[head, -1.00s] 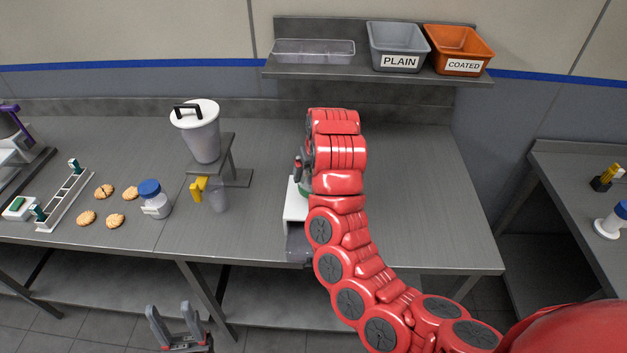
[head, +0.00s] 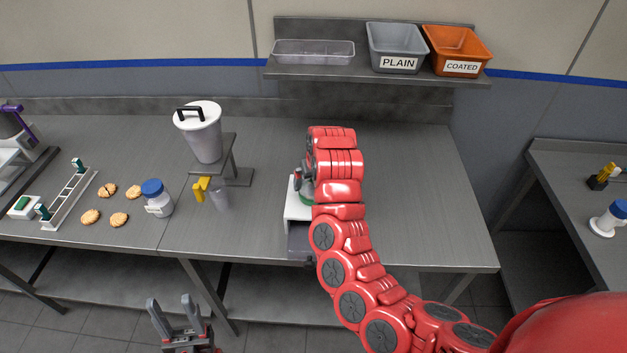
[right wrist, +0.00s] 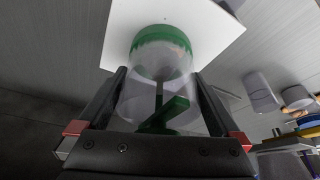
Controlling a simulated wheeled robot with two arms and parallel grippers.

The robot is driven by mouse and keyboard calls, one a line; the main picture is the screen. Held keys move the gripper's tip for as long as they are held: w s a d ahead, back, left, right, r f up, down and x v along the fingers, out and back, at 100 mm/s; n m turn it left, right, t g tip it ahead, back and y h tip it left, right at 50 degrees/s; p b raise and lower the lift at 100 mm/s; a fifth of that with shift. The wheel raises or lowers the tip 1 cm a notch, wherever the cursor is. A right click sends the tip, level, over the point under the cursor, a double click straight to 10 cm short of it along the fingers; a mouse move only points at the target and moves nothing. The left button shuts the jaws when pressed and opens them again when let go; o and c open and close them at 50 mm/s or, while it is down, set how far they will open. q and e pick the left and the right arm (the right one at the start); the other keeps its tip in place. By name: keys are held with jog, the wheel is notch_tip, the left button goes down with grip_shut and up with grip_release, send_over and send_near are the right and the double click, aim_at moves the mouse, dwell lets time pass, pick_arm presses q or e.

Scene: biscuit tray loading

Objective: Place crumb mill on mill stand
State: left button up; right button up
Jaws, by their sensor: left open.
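The crumb mill (right wrist: 160,85) has a clear body, a green ring at its far end and a green crank at its near end. In the right wrist view it is between the fingers of my right gripper (right wrist: 160,95), which look closed against its sides. The green end is at the white top of the mill stand (right wrist: 115,35); I cannot tell whether it rests fully on it. In the head view the stand (head: 297,208) is partly hidden by my right arm, and only a little of the mill shows. My left gripper (head: 176,318) is open and empty before the table's front edge.
A lidded grey container (head: 203,135) stands on a raised platform left of the stand. A blue-capped jar (head: 157,203), several biscuits (head: 119,220) and a white rack (head: 68,200) lie further left. Bins (head: 398,45) are on the shelf. The table right of my arm is clear.

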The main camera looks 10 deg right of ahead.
jog(key=shift+r, duration=0.4)
jog(key=b+v, duration=0.1)
jog(key=v, duration=0.4)
jog(key=shift+r, duration=0.1)
jog(key=p+v, duration=0.5)
jog(key=v, duration=0.1)
jog(key=shift+r+p, duration=0.2)
jog(key=shift+p, duration=0.2)
jog(key=shift+s, duration=0.1)
jog(key=shift+f, duration=0.1)
